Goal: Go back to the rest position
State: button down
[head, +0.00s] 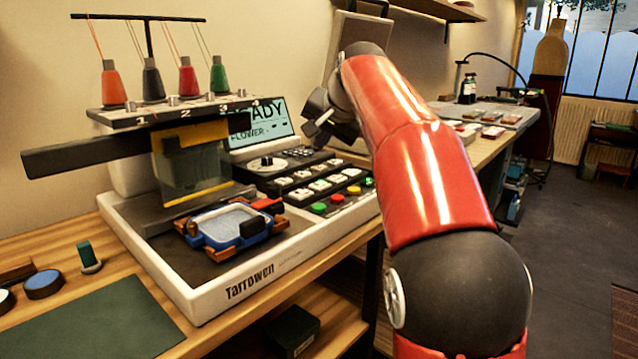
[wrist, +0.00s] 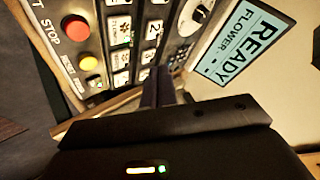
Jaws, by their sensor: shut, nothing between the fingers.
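My gripper (head: 318,122) is raised in front of the control panel of the embroidery machine (head: 235,275), beside its screen, at the end of my red arm. In the wrist view the fingers (wrist: 158,88) are together and empty, pointing toward the keypad. I cannot tell the exact gap to the panel. The screen (head: 262,122) reads READY and FLOWER; it also shows in the wrist view (wrist: 245,45). The red stop button (wrist: 75,28) and a yellow button (wrist: 89,61) show at the wrist view's upper left.
A blue hoop (head: 232,224) lies on the machine bed. Several thread spools (head: 152,80) stand on the rack above. A green mat (head: 90,320) and a small green spool (head: 85,255) are on the table at left. Open floor (head: 575,220) lies at right.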

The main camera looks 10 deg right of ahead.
jog(key=shift+s, duration=0.1)
jog(key=s+f+n+g, duration=0.1)
jog(key=s+f+n, duration=0.1)
jog(key=s+f, duration=0.6)
jog(key=s+f+n+g+h, duration=0.1)
jog(key=s+f+n, duration=0.1)
jog(key=s+f, duration=0.7)
jog(key=s+f+n+g+h, duration=0.1)
jog(key=s+f, duration=0.8)
jog(key=s, duration=1)
jog(key=shift+s+n, duration=0.25)
jog(key=shift+n, duration=0.55)
